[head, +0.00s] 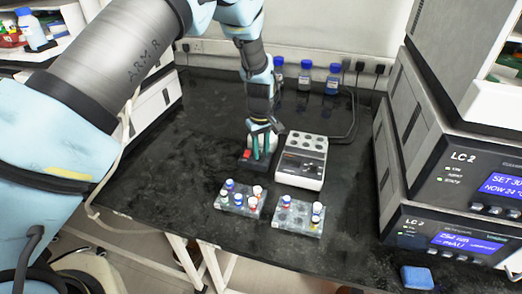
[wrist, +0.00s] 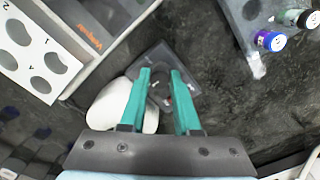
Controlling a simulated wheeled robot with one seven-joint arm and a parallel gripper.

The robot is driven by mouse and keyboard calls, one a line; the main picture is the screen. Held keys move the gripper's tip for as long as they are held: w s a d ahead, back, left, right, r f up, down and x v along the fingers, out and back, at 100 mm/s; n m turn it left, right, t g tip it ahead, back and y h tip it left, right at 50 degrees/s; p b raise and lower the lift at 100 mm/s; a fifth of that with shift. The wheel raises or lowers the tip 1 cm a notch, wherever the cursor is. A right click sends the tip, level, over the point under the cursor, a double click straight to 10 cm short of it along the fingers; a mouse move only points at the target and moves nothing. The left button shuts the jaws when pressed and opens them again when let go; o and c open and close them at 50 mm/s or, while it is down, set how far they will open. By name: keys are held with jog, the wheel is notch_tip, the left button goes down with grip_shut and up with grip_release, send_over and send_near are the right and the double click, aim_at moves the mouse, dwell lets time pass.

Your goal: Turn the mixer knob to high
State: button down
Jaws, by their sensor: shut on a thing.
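The mixer (head: 246,163) is a small dark unit with a red patch on its front left, standing on the black bench. Its white rounded part (wrist: 112,108) lies left of the fingers in the wrist view, and its dark grey front (wrist: 152,62) lies beyond the fingertips. My gripper (head: 260,153) points down at the mixer with its teal fingers. In the wrist view my gripper (wrist: 160,82) has its fingers on either side of the small dark knob (wrist: 161,92) and is shut on it. The knob is mostly hidden in the head view, and its setting cannot be read.
A white block heater (head: 302,165) stands close right of the mixer. Two vial racks (head: 238,204) (head: 298,217) are in front. Blue-capped bottles (head: 305,75) stand at the back. Bare bench lies to the left.

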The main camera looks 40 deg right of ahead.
jog(key=shift+m, duration=0.3)
jog(key=m+b, duration=0.2)
jog(key=m, duration=0.1)
jog(key=shift+f+b, duration=0.15)
jog(key=shift+b, duration=0.2)
jog(key=m+b, duration=0.2)
jog(key=m, duration=0.2)
jog(key=shift+w+a+m, duration=0.1)
jog(key=shift+m, duration=0.3)
jog(key=m+b, duration=0.1)
jog(key=m, duration=0.3)
jog(key=shift+m, duration=0.3)
jog(key=m, duration=0.4)
jog(key=shift+m, duration=0.4)
jog(key=c, duration=0.6)
grip_release()
jog(key=shift+r+b, duration=0.25)
jog(key=shift+b, duration=0.05)
